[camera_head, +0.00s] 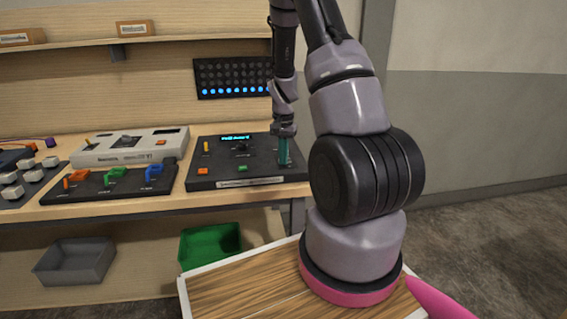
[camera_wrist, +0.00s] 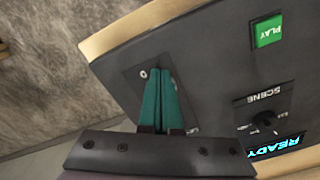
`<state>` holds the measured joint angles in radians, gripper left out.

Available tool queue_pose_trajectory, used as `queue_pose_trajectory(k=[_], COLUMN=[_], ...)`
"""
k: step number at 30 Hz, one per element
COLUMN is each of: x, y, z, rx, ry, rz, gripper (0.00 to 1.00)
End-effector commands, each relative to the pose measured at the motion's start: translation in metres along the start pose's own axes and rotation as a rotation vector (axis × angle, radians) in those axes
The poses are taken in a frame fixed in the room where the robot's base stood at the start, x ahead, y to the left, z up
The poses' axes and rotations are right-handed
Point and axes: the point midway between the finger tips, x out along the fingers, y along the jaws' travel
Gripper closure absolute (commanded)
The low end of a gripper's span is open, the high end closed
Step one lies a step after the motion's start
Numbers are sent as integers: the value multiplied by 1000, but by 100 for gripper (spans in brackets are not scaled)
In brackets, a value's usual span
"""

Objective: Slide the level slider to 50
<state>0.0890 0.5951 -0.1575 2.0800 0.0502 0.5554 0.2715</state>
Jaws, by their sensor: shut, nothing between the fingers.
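The black led console (camera_head: 222,172) stands on the workbench in the head view. My gripper (camera_head: 284,162) points down over its right end, with teal fingers closed together. In the wrist view the shut fingertips (camera_wrist: 158,72) are at the slider's plate (camera_wrist: 137,80), where a "0" mark shows beside them. The slider's knob is hidden behind the fingers, and I cannot tell whether they touch it. The wrist view also shows the green PLAY button (camera_wrist: 267,31), the SCENE dial (camera_wrist: 264,121) and a lit display (camera_wrist: 276,146) reading READY.
An LED panel (camera_head: 232,77) on the back wall has its bottom row lit blue. A black board with coloured levers (camera_head: 114,176) and a white device (camera_head: 128,148) lie left of the console. Grey (camera_head: 75,262) and green (camera_head: 210,243) bins sit below the bench.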

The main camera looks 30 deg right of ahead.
Motion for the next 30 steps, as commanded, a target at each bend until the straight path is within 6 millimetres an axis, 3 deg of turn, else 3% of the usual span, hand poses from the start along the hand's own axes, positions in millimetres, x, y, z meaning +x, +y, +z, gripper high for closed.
queue_pose_trajectory(k=[30], x=[0], y=[-11], z=[-20], rx=[0], ry=[0], rz=[0], gripper=[100])
